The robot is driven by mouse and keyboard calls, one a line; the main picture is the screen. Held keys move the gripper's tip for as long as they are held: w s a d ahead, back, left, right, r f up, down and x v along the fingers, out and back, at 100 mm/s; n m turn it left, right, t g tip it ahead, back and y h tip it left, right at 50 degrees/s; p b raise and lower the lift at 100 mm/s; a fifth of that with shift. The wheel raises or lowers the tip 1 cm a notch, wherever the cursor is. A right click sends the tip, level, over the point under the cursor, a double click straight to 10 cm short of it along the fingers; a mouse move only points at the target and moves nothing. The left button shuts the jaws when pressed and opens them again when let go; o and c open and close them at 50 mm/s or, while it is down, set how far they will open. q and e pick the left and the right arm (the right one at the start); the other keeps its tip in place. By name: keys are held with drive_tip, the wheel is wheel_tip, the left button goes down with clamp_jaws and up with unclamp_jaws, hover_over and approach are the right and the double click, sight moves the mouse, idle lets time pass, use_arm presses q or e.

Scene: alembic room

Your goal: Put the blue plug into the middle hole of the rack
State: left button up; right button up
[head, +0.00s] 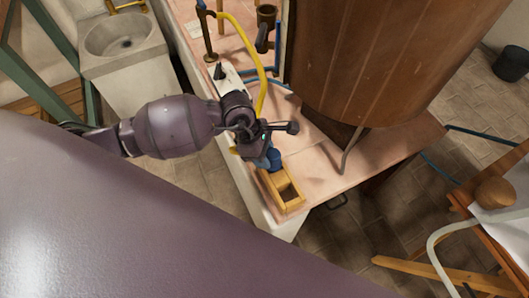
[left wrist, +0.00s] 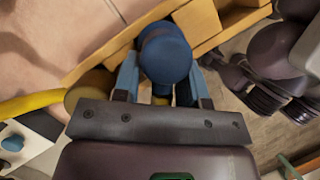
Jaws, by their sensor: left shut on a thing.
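The wooden rack (head: 294,206) stands near the front corner of the pink-topped bench, with open square holes towards its near end. My left gripper (head: 269,152) is over the rack's far end, pointing down. It is shut on the blue plug (head: 275,159). In the left wrist view the blue plug (left wrist: 165,50) sits between the two blue-grey fingers, its round top facing the camera. The rack (left wrist: 197,22) shows behind it there. The plug's lower end is hidden, so I cannot tell whether it touches the rack or is over a hole. My right gripper is not in view.
A large wooden vat (head: 390,60) stands right of the gripper on the bench (head: 335,158). A yellow hose (head: 262,98) and brass pipes (head: 209,40) are behind. A stone sink (head: 122,40) is at the upper left. The bench's front edge lies close to the rack.

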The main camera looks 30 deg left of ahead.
use_arm(q)
drive_tip(key=shift+f, duration=0.15)
idle(0.4)
drive_tip(key=o, duration=1.3)
drive_tip(key=shift+c, duration=0.2)
drive_tip(key=shift+r+p, duration=2)
drive_tip(key=shift+r, duration=1.55)
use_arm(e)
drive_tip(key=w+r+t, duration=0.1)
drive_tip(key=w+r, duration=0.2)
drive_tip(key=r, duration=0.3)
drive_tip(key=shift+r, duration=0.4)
